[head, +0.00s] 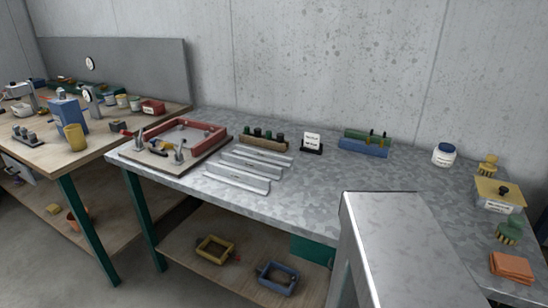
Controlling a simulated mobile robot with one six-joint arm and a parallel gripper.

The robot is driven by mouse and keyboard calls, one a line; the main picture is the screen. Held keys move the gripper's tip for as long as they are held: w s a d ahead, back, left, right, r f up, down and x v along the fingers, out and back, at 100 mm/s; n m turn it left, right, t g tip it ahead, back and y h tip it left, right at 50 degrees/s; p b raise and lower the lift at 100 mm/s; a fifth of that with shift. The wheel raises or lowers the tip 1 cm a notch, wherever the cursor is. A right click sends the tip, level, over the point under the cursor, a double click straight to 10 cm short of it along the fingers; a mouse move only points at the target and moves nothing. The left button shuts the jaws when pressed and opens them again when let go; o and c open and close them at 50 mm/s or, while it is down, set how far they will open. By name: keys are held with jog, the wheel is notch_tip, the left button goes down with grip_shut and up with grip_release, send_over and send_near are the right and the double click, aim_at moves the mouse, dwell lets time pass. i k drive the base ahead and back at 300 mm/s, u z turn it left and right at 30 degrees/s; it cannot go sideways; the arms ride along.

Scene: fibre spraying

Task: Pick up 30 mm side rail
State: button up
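Several pale metal side rails lie side by side on the grey metal table (330,185), left of its middle. The far rail (264,156), the middle rail (253,168) and the near rail (238,183) run roughly parallel, with narrow gaps between them. The near one lies closest to the table's front edge. I cannot tell from this view which rail is the 30 mm one; no size mark is readable. My gripper is not in view.
A red frame (204,133) on a board with clamps stands left of the rails. Behind them are a wooden block (264,143) with dark knobs and a small sign (312,141). A blue rack (364,148) and white jar (444,154) stand farther right. The table's middle is clear.

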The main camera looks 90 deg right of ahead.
aim_at(282, 161)
jog(key=u, duration=0.4)
jog(key=k, duration=0.4)
jog(key=z, duration=1.75)
jog(key=i, duration=1)
jog(key=z, duration=0.05)
jog(key=k, duration=0.55)
jog(key=z, duration=0.1)
